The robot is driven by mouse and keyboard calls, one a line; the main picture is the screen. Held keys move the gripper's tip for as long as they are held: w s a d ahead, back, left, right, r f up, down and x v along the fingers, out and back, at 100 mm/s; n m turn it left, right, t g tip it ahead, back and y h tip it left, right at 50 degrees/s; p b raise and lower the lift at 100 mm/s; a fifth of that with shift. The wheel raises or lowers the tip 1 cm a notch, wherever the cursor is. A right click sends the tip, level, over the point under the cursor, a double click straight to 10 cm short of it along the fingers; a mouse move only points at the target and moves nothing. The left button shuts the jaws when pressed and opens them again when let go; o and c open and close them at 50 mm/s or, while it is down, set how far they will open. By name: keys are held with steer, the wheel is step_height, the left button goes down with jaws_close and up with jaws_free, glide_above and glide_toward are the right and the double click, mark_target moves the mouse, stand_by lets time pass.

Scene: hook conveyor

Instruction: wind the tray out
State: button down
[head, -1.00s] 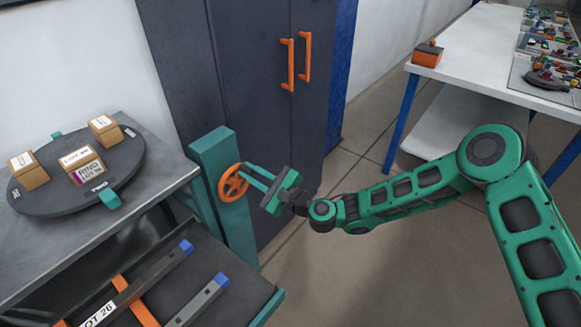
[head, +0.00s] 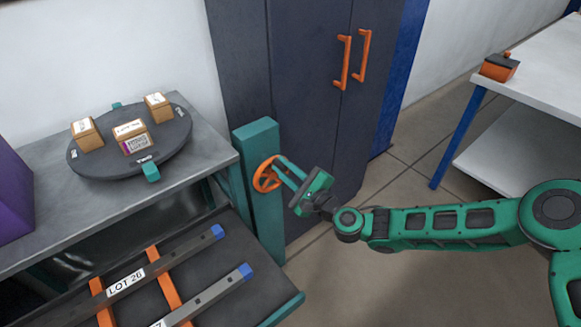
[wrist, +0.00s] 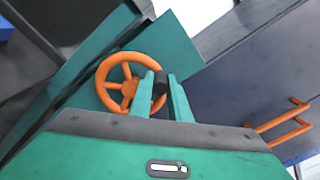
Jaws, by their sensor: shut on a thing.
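The orange handwheel (head: 266,176) is mounted on a teal post (head: 262,140) beside the bench. My gripper (head: 281,172) is at the wheel's right side. In the wrist view its two teal fingers (wrist: 163,88) are shut on the dark knob (wrist: 159,84) at the rim of the handwheel (wrist: 117,85). The tray (head: 230,258) is dark with a teal front edge and extends from under the bench. On it lie dark bars with blue ends and orange crosspieces, one labelled "LOT 26" (head: 126,283). The tray's left part is cut off by the frame.
A round dark turntable (head: 100,165) with three small boxes stands on the grey bench (head: 50,205). A purple thing (head: 12,195) is at the left edge. A dark cabinet with orange handles (head: 343,62) stands behind. A white table (head: 550,90) is at right; the floor between is clear.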

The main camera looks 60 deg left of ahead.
steer(key=shift+r, duration=0.15)
steer(key=c, duration=1.7)
jaws_free()
steer(key=shift+o, duration=0.2)
steer(key=shift+d, duration=0.1)
steer(key=w+d, duration=0.1)
steer(key=d, duration=0.9)
steer(key=shift+d, duration=0.3)
steer(key=shift+w, duration=0.1)
